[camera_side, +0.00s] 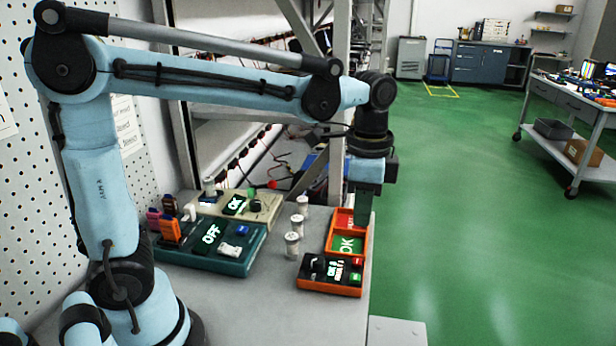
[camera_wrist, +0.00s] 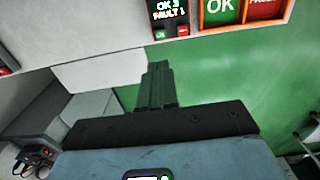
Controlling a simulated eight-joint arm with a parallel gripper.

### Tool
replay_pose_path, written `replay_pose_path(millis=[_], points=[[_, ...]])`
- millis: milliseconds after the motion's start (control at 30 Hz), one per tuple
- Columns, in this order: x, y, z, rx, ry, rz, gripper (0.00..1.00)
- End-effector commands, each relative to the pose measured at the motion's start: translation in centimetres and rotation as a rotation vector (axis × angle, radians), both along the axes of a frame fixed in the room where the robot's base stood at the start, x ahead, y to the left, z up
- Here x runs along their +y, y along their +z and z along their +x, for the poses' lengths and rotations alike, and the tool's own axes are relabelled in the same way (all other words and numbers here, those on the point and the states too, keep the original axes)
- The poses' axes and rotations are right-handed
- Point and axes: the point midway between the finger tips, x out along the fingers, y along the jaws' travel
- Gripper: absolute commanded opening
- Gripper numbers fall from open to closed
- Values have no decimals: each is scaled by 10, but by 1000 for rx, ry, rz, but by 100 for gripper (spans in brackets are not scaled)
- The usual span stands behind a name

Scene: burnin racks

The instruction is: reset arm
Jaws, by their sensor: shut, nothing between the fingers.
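My blue arm reaches out over the bench, and my gripper (camera_side: 362,218) points down at the bench's right edge. It is beside the orange two-part bin (camera_side: 330,243), partly in front of its red compartment; I cannot tell whether they touch. In the wrist view my gripper's green fingers (camera_wrist: 158,68) are together with nothing between them. The bin's green OK panel (camera_wrist: 220,7) and part of its red panel (camera_wrist: 264,8) show at that view's top edge.
An orange control box (camera_side: 313,288) stands in front of the bin. A teal OFF tray (camera_side: 240,262) and a beige OK tray (camera_side: 265,212) stand left. White cylinders (camera_side: 292,246) stand between. Rack posts (camera_side: 338,120) rise behind. Green floor (camera_side: 470,220) is clear to the right.

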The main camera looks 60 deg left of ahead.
Motion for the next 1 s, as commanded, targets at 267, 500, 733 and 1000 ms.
replay_pose_path(millis=[267, 500, 733, 1000], points=[[0, 0, 0, 0, 0, 0, 0], [0, 0, 0, -3, 4, 0, 0], [12, 0, -16, -112, 144, -20, 0], [34, -11, -46, -362, 466, -106, 0]])
